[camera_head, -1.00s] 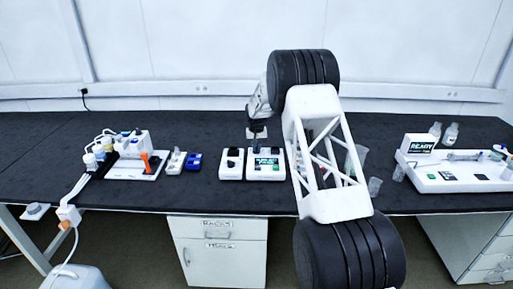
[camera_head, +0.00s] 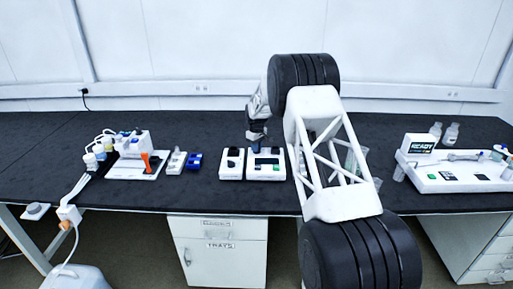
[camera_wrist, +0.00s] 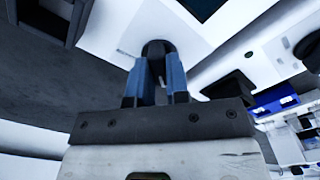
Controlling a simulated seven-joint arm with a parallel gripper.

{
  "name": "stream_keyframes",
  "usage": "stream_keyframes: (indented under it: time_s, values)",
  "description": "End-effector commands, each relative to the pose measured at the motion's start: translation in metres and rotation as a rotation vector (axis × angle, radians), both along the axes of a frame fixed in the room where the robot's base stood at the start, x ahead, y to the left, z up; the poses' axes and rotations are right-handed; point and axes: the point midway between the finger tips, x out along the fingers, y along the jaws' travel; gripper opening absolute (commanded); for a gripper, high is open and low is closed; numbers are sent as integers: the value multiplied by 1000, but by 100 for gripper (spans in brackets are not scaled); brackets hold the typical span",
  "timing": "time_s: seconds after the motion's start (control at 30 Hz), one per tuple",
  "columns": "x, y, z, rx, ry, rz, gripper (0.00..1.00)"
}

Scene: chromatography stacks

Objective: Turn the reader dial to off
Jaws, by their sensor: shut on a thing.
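The reader is a white box (camera_head: 266,176) with a dark display and a green patch on its front, standing at the middle of the black bench in the head view. The reader's white top also shows in the wrist view (camera_wrist: 185,35). The dial is a dark round knob (camera_wrist: 157,48) on that white top. My gripper (camera_wrist: 159,66) has its two blue fingers closed on either side of the dial, hiding part of it. In the head view my gripper (camera_head: 256,146) is at the back of the reader, small and partly lost against the dark bench.
A similar white box (camera_head: 231,172) stands close on the reader's left. Farther left are a blue block (camera_head: 195,160) and a white tray with an orange item (camera_head: 147,162). A white station (camera_head: 460,184) stands on the right. Bare bench lies in front of the reader.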

Motion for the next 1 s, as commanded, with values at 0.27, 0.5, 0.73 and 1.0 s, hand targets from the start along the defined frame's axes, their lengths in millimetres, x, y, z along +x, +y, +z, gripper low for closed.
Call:
stream_keyframes:
  time_s: [0.27, 0.5, 0.73, 1.0]
  values:
    - [1, 1, 2, 1, -2, 44, 0]
    - [1, 1, 2, 0, -3, 45, 0]
    - [0, 1, 1, 0, -1, 44, 42]
    - [0, 0, 1, 1, -1, 43, 42]
